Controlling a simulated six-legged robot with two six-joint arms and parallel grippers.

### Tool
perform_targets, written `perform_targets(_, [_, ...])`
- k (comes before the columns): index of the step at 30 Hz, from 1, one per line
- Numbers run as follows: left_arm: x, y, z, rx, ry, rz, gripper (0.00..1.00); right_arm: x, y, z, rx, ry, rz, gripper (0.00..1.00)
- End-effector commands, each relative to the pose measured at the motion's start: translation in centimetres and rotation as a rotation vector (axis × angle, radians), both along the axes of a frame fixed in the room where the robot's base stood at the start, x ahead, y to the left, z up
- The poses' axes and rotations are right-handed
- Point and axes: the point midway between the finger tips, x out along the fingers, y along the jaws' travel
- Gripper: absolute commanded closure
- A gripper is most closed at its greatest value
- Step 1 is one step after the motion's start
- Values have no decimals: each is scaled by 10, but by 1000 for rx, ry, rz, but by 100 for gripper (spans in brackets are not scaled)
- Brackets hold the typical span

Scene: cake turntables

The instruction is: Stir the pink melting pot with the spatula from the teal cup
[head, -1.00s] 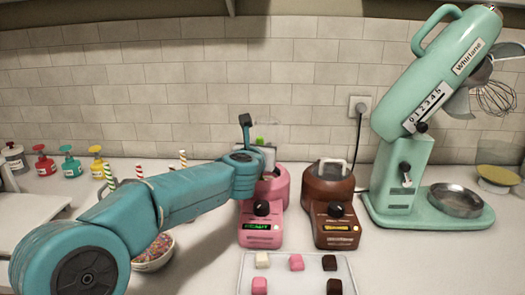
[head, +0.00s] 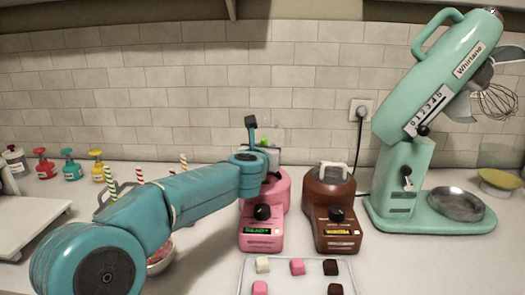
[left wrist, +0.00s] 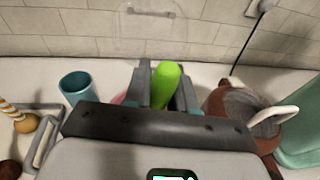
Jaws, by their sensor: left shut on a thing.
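The pink melting pot (head: 262,226) stands on the counter in the middle of the head view, its green display lit. My left gripper (head: 271,164) is over the pot, shut on the green spatula (left wrist: 165,84). The spatula stands up between the fingers in the left wrist view, and a bit of its green shows in the head view (head: 264,143). Its lower end is hidden, so I cannot tell how deep it is in the pot. The teal cup (left wrist: 76,84) stands left of the gripper in the left wrist view; my arm hides it in the head view. My right gripper is not in view.
A brown melting pot (head: 333,212) stands close on the right. A tray (head: 246,275) of coloured cubes lies in front. A mint mixer (head: 412,170) is at the right. Striped sticks (head: 139,181), a bowl (head: 160,264) and bottles (head: 72,168) are at the left.

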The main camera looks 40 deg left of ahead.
Motion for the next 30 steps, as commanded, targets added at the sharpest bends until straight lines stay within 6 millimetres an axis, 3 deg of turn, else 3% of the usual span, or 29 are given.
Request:
perform_targets(11, [0, 0, 3, -1, -1, 0, 100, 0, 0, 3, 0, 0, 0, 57])
perform_targets(30, [0, 0, 52, -1, -1, 0, 100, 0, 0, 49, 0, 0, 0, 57])
